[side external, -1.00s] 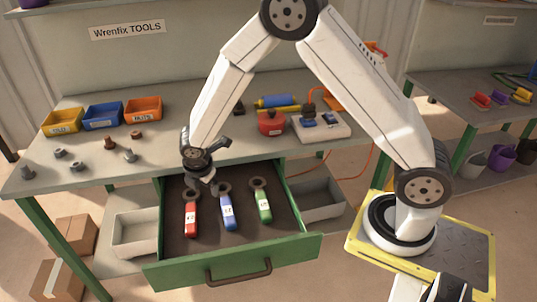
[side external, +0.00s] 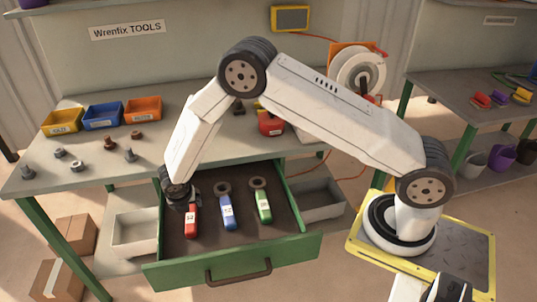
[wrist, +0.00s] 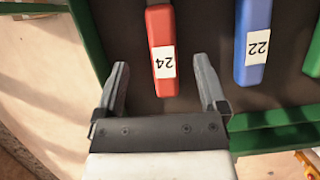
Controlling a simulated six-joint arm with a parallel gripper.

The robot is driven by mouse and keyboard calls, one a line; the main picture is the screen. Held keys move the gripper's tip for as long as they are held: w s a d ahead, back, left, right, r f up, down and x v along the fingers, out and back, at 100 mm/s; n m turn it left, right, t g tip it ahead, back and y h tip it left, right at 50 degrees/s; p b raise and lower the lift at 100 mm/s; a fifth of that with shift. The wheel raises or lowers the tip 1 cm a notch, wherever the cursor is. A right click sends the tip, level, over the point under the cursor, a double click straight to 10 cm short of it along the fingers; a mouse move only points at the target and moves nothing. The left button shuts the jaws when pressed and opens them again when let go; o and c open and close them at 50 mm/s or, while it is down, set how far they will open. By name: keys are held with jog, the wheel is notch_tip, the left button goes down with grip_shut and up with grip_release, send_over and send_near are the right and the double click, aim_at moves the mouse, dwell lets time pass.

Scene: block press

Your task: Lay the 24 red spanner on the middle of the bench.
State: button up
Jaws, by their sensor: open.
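The red spanner (side external: 191,222) lies in the open drawer, leftmost of three spanners. In the wrist view its red handle (wrist: 161,45) carries a white label reading 24. My gripper (side external: 184,203) is low over the spanner's far end in the side view, which hides its head. In the wrist view my gripper (wrist: 162,88) is open, with one finger on each side of the handle's end and a gap to both. The bench (side external: 175,135) stands behind the drawer; my arm covers part of its top.
The drawer (side external: 285,245) also holds a blue spanner (side external: 227,211) and a green spanner (side external: 263,206) to the right. Yellow, blue and orange bins (side external: 143,109) and loose bolts and nuts stand on the bench's left. A red device (side external: 271,124) is towards its right.

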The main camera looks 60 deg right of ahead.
aim_at(191, 211)
jog(key=shift+w+d+f, duration=0.1)
jog(key=shift+d+f, duration=0.05)
jog(key=shift+f, duration=0.45)
jog(key=shift+x, duration=2.55)
grip_shut()
